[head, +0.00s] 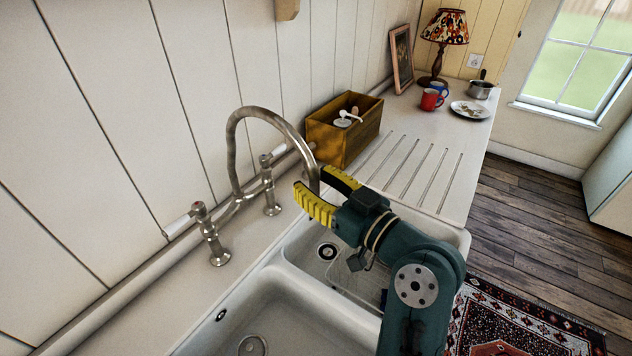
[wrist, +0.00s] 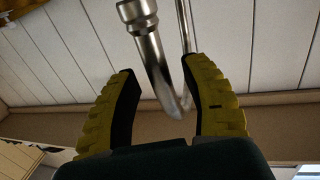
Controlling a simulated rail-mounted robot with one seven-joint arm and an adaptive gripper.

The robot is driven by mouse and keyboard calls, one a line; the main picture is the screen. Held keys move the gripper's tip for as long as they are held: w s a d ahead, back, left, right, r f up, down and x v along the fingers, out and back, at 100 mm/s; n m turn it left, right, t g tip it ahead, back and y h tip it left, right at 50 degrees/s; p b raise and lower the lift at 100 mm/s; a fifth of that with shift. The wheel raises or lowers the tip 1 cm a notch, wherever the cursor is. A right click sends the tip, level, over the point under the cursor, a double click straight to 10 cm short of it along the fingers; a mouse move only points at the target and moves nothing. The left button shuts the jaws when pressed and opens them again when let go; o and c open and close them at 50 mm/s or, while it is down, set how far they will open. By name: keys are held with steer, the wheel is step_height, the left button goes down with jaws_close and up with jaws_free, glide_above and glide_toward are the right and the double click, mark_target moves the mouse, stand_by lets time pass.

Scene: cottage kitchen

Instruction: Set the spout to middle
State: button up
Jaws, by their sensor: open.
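The spout (head: 240,133) is a tall, curved brushed-metal tube on a bridge tap behind the sink. Its arch reaches out to the right, and its end hangs down over the right bowl side. My gripper (head: 317,188), with yellow ribbed fingers, is open at the spout's hanging end. In the wrist view the spout (wrist: 147,48) runs down between the two open fingers of my gripper (wrist: 165,95). I cannot tell whether either finger touches it.
Two tap handles (head: 267,180) stand beside the spout's base. The double sink (head: 277,269) is below. A red mug (head: 430,100), plate (head: 469,110) and lamp (head: 445,28) stand farther back. The ribbed drainer is clear.

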steer(key=v, duration=1.2)
steer(key=w+a+n, duration=0.1)
steer(key=a+n, duration=0.1)
steer(key=a, duration=1.3)
steer(key=s+d+r+m+t+h, duration=0.8)
steer(key=s+d+r+m+h, duration=0.2)
steer(key=d+r+h, duration=0.3)
step_height(320, 180, up, 32)
steer(key=a+y+p, duration=0.1)
steer(key=p, duration=3.1)
steer(key=shift+a+r, duration=0.25)
steer(key=shift+a, duration=0.1)
